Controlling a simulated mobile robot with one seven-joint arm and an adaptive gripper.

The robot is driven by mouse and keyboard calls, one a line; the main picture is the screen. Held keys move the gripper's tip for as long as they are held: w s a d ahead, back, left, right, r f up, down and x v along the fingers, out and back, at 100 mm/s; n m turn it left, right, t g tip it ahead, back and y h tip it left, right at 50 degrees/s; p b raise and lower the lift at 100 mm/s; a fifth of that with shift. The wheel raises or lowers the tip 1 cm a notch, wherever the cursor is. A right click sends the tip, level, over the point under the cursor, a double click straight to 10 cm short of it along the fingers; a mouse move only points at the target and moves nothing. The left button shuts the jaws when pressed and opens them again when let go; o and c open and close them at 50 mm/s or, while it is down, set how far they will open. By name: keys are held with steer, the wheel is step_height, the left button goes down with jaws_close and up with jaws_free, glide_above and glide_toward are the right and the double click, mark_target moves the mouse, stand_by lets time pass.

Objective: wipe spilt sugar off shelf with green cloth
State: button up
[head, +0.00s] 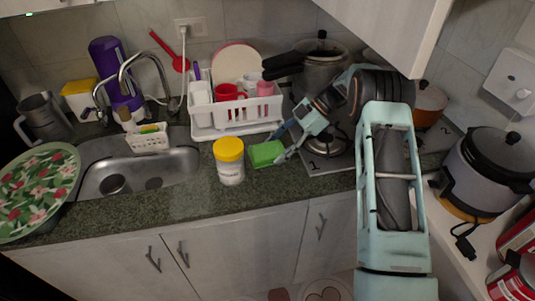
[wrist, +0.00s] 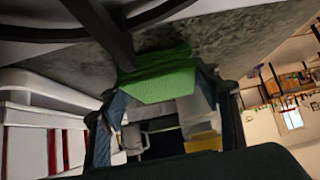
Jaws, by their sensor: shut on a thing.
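The green cloth (head: 266,153) is a small block-like piece at the countertop, just right of a white jar with a yellow lid (head: 229,162). My gripper (head: 281,148) reaches in from the right and is shut on the cloth. In the wrist view the cloth (wrist: 165,82) sits between my two fingertips, with the speckled counter behind it. I cannot tell whether the cloth touches the counter. A faint paler patch (head: 190,206) shows on the dark counter (head: 130,213) left of the jar; I cannot tell whether it is sugar.
A white dish rack (head: 236,124) with red cups stands behind the cloth. The sink (head: 160,170) is to the left, with a patterned plate (head: 38,190) beyond it. A hob with a pressure cooker (head: 322,65) is at the right. The front counter strip is mostly clear.

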mark_target(277, 148)
steer(key=shift+r, duration=3.05)
steer(key=shift+s+f, duration=0.1)
